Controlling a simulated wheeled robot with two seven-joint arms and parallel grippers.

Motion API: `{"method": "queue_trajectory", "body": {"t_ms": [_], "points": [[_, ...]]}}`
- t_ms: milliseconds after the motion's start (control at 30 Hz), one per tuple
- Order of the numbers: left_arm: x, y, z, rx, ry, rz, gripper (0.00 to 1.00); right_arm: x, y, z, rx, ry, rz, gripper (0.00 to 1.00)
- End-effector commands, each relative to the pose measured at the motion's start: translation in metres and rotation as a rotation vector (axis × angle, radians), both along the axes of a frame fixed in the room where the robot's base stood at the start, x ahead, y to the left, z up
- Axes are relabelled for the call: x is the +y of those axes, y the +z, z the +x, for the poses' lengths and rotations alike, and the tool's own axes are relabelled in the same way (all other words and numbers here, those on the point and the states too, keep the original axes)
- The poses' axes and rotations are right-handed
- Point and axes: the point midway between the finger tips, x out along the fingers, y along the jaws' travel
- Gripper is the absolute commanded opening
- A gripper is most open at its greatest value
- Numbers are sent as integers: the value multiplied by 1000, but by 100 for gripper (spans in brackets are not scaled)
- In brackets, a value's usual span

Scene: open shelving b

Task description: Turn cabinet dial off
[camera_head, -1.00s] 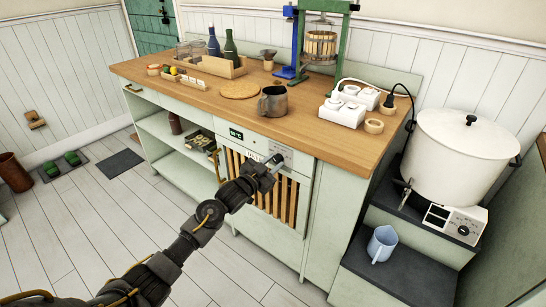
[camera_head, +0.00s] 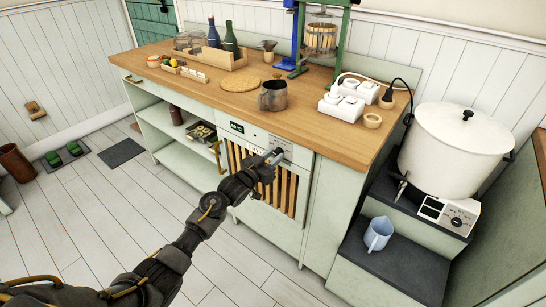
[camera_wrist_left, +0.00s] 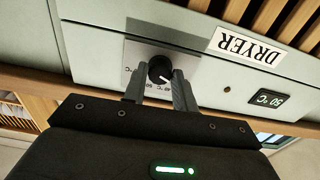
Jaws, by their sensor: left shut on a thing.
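The cabinet dial (camera_wrist_left: 160,67) is a small black knob with a white pointer mark, on a pale plate with temperature markings. It sits on the dryer cabinet's front panel (camera_wrist_left: 90,45), which is upside down in the left wrist view. My left gripper (camera_wrist_left: 159,88) has one finger on each side of the dial and is shut on it. In the head view my left gripper (camera_head: 274,157) reaches the panel's right part and hides the dial. My right gripper is in neither view.
A DRYER label (camera_wrist_left: 248,46) and a lit green temperature display (camera_wrist_left: 268,97) are beside the dial. Wooden slats (camera_head: 284,190) lie below the panel. A metal mug (camera_head: 273,96) stands on the wooden worktop (camera_head: 310,125) above. A white pot (camera_head: 455,143) stands at the right.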

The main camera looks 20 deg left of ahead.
Motion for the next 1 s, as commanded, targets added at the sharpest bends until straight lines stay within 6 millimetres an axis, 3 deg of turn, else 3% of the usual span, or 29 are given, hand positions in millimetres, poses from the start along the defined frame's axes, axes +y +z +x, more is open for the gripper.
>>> {"method": "queue_trajectory", "body": {"t_ms": [167, 200, 367, 700, 1000], "points": [[-1, -1, -1, 2, -1, 1, 5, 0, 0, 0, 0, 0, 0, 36], [-1, -1, -1, 2, -1, 1, 30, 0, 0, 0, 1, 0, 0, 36], [0, -1, 0, 2, -1, 1, 49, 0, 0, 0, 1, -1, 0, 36], [2, -1, -5, 1, 0, 1, 49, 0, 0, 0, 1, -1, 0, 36], [22, -1, -56, 1, 0, 3, 49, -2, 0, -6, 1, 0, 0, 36]]}}
